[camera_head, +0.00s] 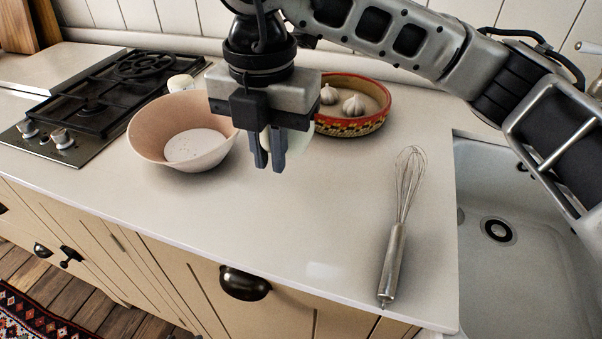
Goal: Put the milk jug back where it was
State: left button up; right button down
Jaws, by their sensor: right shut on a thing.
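My right gripper (268,158) hangs pointing down over the counter, just right of the pink bowl. It is shut on a pale, whitish thing that I take to be the milk jug (300,131). Only parts of the jug show, beside and behind the fingers; the gripper body hides the rest. I cannot tell whether the jug's base touches the counter. My left gripper is not in view.
The pink bowl (145,135) has white contents. A patterned bowl (377,122) with garlic stands behind right. A small white object (180,83) is behind the pink bowl, by the hob (88,108). A whisk (394,262) lies near the sink (520,285). The front-middle counter is clear.

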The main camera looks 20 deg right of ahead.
aim_at(297, 149)
jog(key=d+f, duration=0.1)
jog(key=w+d+f, duration=0.1)
jog(key=f, duration=0.1)
jog(key=w+d+f, duration=0.1)
jog(key=d+f, duration=0.1)
jog(key=shift+w+f, duration=0.2)
jog(key=shift+f, duration=0.05)
jog(key=f, duration=0.1)
jog(key=f+p, duration=0.1)
jog(key=f, duration=0.1)
jog(key=shift+w+d, duration=0.1)
jog(key=shift+d, duration=0.2)
jog(key=shift+f, duration=0.3)
jog(key=shift+f, duration=0.1)
jog(key=shift+f, duration=0.15)
jog(key=c, duration=1.5)
grip_release()
